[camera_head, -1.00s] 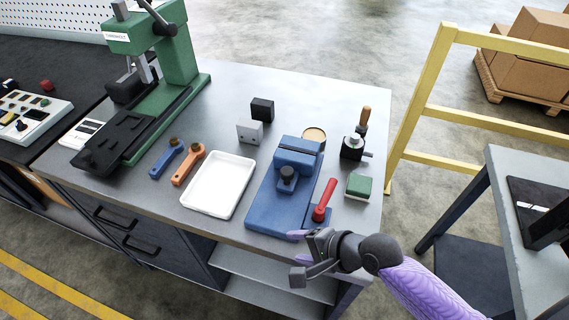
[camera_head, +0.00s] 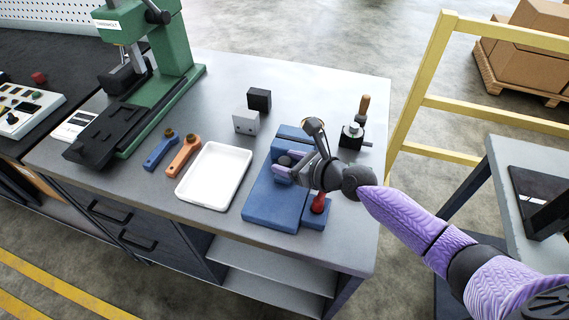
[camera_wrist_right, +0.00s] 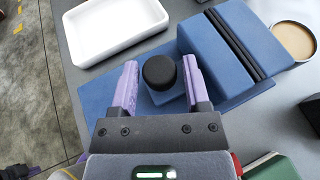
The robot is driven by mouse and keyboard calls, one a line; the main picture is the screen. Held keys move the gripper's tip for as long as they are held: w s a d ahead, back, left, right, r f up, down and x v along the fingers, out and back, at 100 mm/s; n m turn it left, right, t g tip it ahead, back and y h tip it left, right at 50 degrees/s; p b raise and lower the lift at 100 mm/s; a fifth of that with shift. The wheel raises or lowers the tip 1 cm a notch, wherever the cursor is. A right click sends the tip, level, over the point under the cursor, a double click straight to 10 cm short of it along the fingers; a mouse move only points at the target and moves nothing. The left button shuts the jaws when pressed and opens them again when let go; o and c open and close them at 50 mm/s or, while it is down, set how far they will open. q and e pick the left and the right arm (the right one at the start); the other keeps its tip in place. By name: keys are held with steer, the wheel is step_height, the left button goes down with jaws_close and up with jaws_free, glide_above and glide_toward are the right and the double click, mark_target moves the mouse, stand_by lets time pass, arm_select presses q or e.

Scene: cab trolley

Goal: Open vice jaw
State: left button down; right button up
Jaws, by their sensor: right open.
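The blue vice (camera_head: 271,202) sits near the front right of the workbench, with its jaw blocks at the far end; the narrow dark line between the jaws (camera_wrist_right: 236,42) shows in the right wrist view. A black round knob (camera_wrist_right: 160,72) stands on the vice. My right gripper (camera_head: 286,164) is over the vice, its purple fingers open on either side of the knob; in the right wrist view the gripper (camera_wrist_right: 158,76) shows a gap to the knob on the left.
A white tray (camera_head: 245,181) lies left of the vice. A round tan-topped container (camera_wrist_right: 294,40) stands beyond it, and a black tool with a wooden handle (camera_head: 352,136) at the right. A green press (camera_head: 165,85) stands at the left.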

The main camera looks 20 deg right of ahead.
steer(key=shift+w+a+f, duration=0.25)
steer(key=shift+w+a, duration=0.1)
steer(key=shift+w, duration=0.1)
steer(key=shift+c, duration=0.2)
jaws_close()
stand_by(1.0)
